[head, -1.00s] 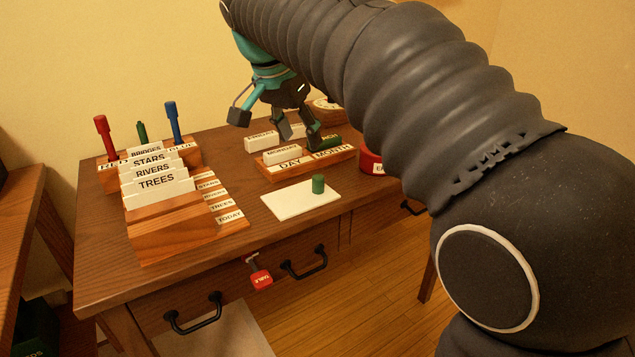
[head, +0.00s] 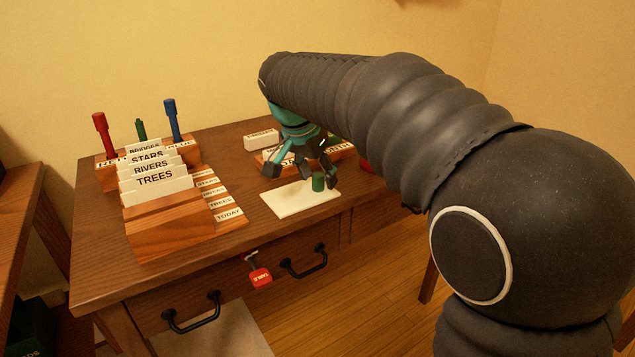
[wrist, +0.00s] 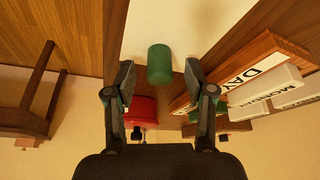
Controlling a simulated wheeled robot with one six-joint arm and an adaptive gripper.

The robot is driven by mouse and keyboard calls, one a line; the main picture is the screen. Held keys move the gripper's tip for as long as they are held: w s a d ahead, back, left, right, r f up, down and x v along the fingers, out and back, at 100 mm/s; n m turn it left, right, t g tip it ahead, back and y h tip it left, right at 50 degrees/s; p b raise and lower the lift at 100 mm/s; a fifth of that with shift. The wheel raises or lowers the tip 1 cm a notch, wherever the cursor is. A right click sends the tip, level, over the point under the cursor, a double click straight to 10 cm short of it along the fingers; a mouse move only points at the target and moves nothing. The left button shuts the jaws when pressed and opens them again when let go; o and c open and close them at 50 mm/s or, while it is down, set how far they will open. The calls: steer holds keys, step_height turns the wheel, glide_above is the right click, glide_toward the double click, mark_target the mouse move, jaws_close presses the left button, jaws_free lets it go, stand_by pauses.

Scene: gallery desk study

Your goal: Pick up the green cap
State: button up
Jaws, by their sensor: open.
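The green cap (head: 318,182) is a small upright cylinder on a white card (head: 290,203) on the desk. In the wrist view the green cap (wrist: 159,64) shows just beyond the gap between my fingertips, roughly centred. My gripper (head: 304,177) is low over the card, its fingers near the cap. In the wrist view my gripper (wrist: 160,72) is open, with one finger on each side and nothing between them. I cannot tell whether either finger touches the cap.
A wooden DAY/MONTH block holder (wrist: 262,68) lies close beside my right-hand finger. A red round object (wrist: 143,111) also shows there. A card rack (head: 170,225) and a pen stand (head: 108,176) with red, green and blue pens are at the left. A red tag (head: 260,275) hangs at the drawer.

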steer(key=shift+w+d+f, duration=0.15)
steer(key=shift+f, duration=0.25)
steer(key=c, duration=0.8)
steer(key=shift+r, duration=0.1)
steer(key=shift+c, duration=0.2)
